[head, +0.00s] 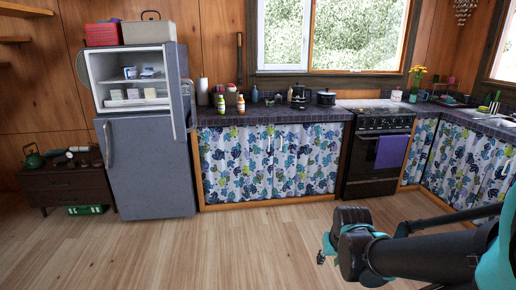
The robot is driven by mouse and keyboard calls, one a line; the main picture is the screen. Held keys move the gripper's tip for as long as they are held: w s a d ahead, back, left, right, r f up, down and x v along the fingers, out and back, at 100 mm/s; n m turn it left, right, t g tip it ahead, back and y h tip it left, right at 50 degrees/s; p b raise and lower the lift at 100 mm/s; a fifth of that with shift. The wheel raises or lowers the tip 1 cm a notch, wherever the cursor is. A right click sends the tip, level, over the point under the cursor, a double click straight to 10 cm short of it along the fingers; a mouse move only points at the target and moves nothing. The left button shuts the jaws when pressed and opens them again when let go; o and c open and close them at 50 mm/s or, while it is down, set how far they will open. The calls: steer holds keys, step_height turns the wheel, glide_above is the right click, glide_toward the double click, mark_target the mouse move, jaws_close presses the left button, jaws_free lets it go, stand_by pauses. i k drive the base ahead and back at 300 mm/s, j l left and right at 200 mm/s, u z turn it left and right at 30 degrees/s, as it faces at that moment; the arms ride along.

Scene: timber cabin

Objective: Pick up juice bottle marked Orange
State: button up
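Two small bottles stand side by side on the dark countertop near the fridge. The left bottle (221,104) shows yellow-orange colouring, and the right bottle (240,104) shows orange and white. Their labels are too small to read, so I cannot tell which is marked Orange. My gripper (323,250) is low over the wooden floor at the lower right, far from the bottles and in front of the cabinets. Its fingers are small and partly hidden by my arm, so I cannot tell whether it is open. I see nothing held in it.
The fridge (150,165) stands left of the counter (275,117), its upper door open. A paper towel roll (202,92), pots (326,97) and other items crowd the counter back. A stove (376,150) stands to the right. The wooden floor (200,250) ahead is clear.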

mark_target(241, 105)
steer(key=i+j+u, duration=0.1)
steer(key=i+j, duration=0.2)
steer(key=i, duration=0.45)
steer(key=i+j+u, duration=0.1)
steer(key=i+j, duration=0.15)
steer(key=i, duration=0.5)
steer(key=i+j+u, duration=0.1)
steer(key=i, duration=0.65)
steer(key=i+j, duration=0.2)
steer(key=i, duration=0.55)
steer(key=u, duration=0.05)
